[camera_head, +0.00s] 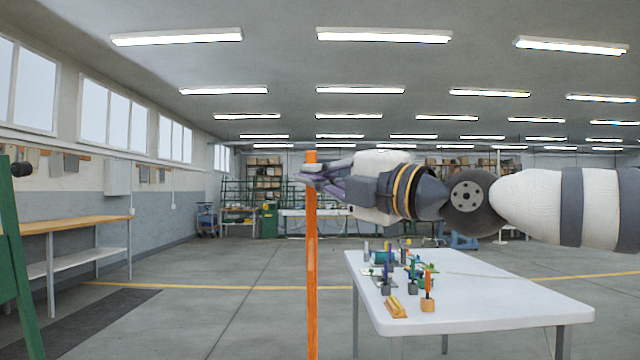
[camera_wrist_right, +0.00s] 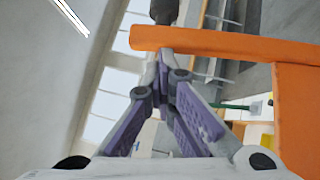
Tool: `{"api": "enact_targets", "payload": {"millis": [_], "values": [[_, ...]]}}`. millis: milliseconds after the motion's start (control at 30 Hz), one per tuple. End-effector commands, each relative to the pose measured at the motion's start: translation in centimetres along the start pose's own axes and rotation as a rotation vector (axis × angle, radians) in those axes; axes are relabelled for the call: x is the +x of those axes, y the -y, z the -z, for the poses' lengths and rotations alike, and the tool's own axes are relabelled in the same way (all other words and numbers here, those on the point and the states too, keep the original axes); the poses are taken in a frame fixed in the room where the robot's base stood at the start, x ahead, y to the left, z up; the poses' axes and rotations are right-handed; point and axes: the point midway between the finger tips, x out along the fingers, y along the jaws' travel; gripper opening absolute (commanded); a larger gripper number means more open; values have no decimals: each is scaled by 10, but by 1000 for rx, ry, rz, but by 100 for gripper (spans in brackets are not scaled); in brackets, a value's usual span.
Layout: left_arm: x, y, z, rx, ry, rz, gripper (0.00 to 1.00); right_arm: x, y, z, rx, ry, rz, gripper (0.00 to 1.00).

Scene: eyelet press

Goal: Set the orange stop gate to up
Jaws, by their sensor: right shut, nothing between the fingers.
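The orange stop gate (camera_head: 311,270) shows in the head view as a tall upright post running down past the bottom edge. In the right wrist view, an orange bar (camera_wrist_right: 225,42) crosses the upper part, with a broad orange piece (camera_wrist_right: 298,110) joined to it on the right. My right gripper (camera_head: 308,175) is shut and empty, with its fingertips at the upper part of the orange post. My left gripper is out of view.
A white table (camera_head: 500,296) with several small coloured parts stands at the lower right, below my right arm. A wooden bench (camera_head: 70,224) stands at the left, near a green frame (camera_head: 15,270). The floor between is clear.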

Motion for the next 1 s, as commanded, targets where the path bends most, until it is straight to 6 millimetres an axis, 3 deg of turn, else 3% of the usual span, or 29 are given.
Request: {"api": "enact_targets", "payload": {"millis": [33, 433, 800, 1000], "values": [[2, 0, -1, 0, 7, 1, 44, 0, -1, -11, 0, 22, -11, 0], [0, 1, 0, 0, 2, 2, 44, -9, -10, -12, -6, 26, -22, 0], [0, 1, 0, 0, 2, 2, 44, -104, -7, -3, -4, 13, -12, 0], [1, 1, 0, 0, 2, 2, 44, -126, -5, 0, -4, 7, -7, 0]]}}
